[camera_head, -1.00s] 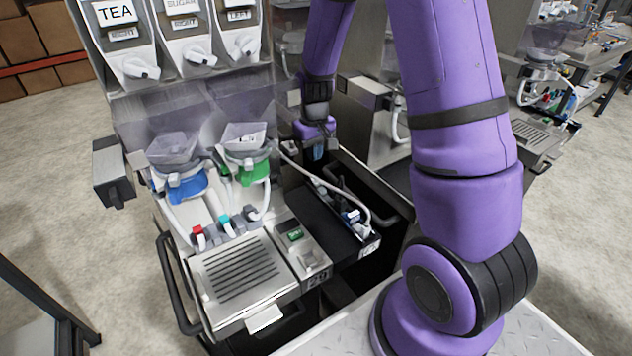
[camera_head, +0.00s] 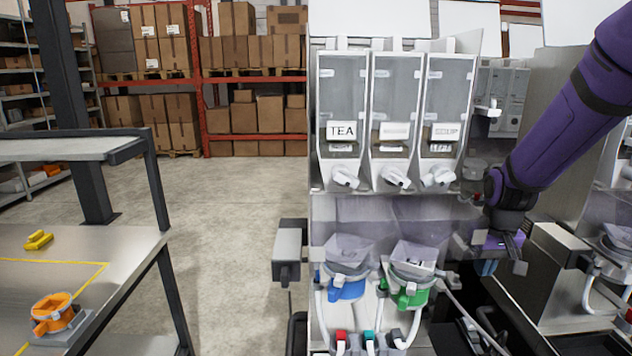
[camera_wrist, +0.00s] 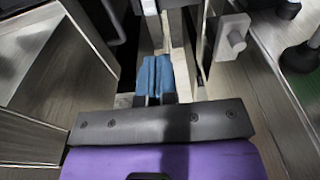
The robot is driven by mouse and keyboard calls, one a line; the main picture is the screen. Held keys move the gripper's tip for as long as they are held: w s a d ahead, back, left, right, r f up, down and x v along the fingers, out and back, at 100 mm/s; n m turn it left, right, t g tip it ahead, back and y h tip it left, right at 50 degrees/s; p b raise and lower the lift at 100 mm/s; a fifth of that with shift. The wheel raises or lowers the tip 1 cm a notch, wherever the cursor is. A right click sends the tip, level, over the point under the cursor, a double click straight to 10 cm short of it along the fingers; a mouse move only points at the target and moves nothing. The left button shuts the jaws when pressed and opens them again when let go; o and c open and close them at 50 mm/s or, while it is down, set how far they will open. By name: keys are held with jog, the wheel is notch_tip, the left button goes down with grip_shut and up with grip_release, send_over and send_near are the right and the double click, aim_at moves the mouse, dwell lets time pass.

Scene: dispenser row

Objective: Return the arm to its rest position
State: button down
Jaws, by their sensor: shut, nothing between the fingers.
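My purple arm (camera_head: 570,125) reaches in from the right in the head view. My gripper (camera_head: 490,267) hangs low, to the right of the green-collared hopper and close to the machine's right side. In the wrist view the blue fingertips of my gripper (camera_wrist: 155,78) are side by side with nothing between them. Metal panels and a grey bracket (camera_wrist: 232,38) lie close around the gripper there. Whether the gripper touches any of them I cannot tell.
The dispenser machine has a TEA canister (camera_head: 342,110) and two others. Below are a blue-collared hopper (camera_head: 346,270) and a green-collared hopper (camera_head: 410,272). Another machine (camera_head: 560,280) stands at the right. A table (camera_head: 120,255) at the left bears an orange part (camera_head: 54,312). Open floor (camera_head: 220,210) lies between.

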jog(key=s+a+r+t, duration=0.2)
jog(key=s+r, duration=0.7)
jog(key=s, duration=0.2)
jog(key=s+a+r+t, duration=0.2)
jog(key=s+a+r, duration=0.1)
jog(key=s+r, duration=0.7)
jog(key=shift+s, duration=1)
jog(key=shift+w+r, duration=0.1)
jog(key=shift+w, duration=0.05)
